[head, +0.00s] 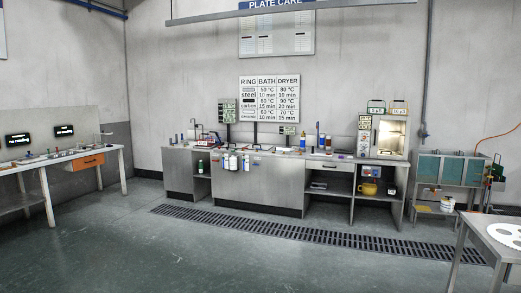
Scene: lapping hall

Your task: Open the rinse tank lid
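Neither of my grippers is in view. I cannot tell for certain which thing is the rinse tank. A teal-fronted tank unit (450,169) stands on a metal frame at the right, beyond the long steel bench. Its top is seen nearly edge-on and is too small to show whether it has a lid. The long steel bench (258,182) against the back wall carries many small items, and any tank set into its top is too small to make out.
A floor grating (310,232) runs in front of the bench. A table with an orange drawer (86,161) stands at the left. A metal table with a white disc (507,235) juts in at the lower right. The open floor (200,258) in front is clear.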

